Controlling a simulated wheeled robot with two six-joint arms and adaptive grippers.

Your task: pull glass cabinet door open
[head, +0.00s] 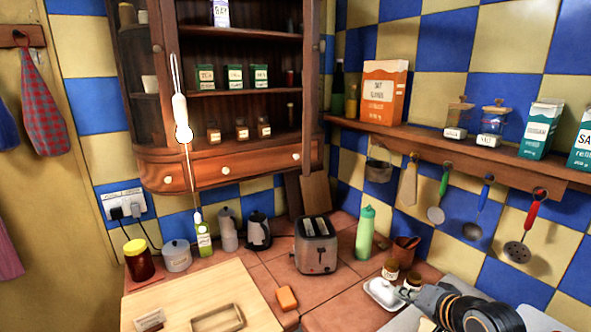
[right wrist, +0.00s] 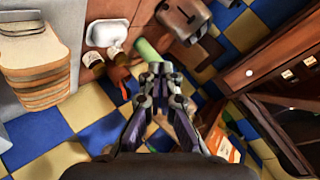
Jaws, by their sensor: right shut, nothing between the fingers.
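The wooden cabinet (head: 222,160) hangs on the tiled wall in the head view, with its shelves showing. A narrow left door (head: 168,75) and a narrow right door (head: 312,85) flank the opening. My right gripper (head: 468,310) is low at the right in the head view, well away from the cabinet. In the right wrist view its fingers (right wrist: 159,72) are shut and empty. Part of the cabinet (right wrist: 265,75) shows at right there. My left gripper is not in view.
A toaster (head: 316,246), a green bottle (head: 365,232) and a white butter dish (head: 383,292) stand on the counter. A wall shelf (head: 450,148) holds boxes and jars, with utensils hanging below. A wooden board (head: 180,293) lies at front left.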

